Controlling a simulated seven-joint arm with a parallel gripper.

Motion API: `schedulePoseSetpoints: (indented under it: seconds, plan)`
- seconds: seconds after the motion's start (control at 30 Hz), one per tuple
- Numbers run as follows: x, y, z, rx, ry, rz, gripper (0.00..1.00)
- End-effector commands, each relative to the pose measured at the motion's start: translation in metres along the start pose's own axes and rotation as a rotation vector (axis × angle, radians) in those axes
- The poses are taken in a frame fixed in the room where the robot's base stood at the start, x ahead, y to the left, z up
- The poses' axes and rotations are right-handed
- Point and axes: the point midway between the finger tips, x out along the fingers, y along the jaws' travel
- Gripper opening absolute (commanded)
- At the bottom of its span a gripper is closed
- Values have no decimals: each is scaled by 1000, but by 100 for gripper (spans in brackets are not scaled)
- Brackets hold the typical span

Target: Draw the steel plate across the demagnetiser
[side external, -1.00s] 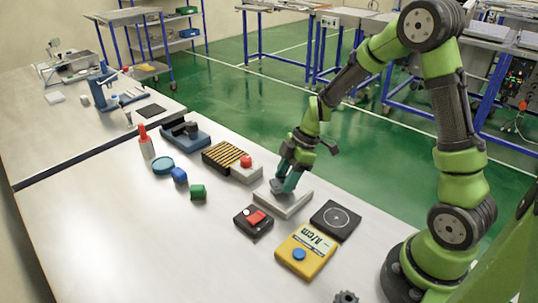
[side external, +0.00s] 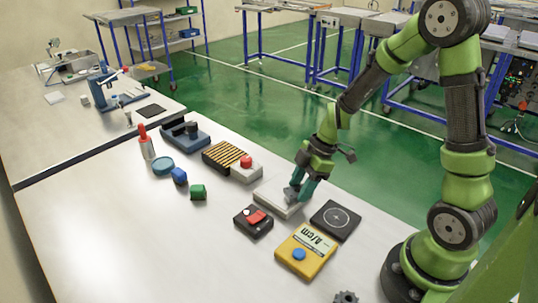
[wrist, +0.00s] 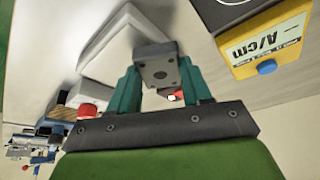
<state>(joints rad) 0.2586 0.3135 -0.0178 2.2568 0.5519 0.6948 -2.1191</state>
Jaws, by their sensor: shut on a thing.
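The steel plate (wrist: 157,52) is a small grey block with a few dark holes. In the wrist view it sits between the two teal fingers of my gripper (wrist: 165,88), which is shut on it. In the side view my gripper (side external: 300,193) holds the plate low at the right end of a flat white block (side external: 269,199). I cannot tell whether plate and block touch. A black unit with yellow stripes (side external: 223,155), joined to a pale box with a red button (side external: 246,161), looks like the demagnetiser. It stands beyond the white block, to the left, apart from the gripper.
A black pad with a circle (side external: 335,218), a yellow A/cm meter (side external: 306,251) and a black box with a red switch (side external: 253,220) surround the white block. Green (side external: 198,192) and blue (side external: 179,176) pieces lie left. The front left of the table is clear.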

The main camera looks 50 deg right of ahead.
Motion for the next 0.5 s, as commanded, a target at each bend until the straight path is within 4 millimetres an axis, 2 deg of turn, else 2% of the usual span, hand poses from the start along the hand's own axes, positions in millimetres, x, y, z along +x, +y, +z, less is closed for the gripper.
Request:
schedulePoseSetpoints:
  seconds: [0.5]
  plan:
    - [-6, -22, 12, 0, 1, 2, 3]
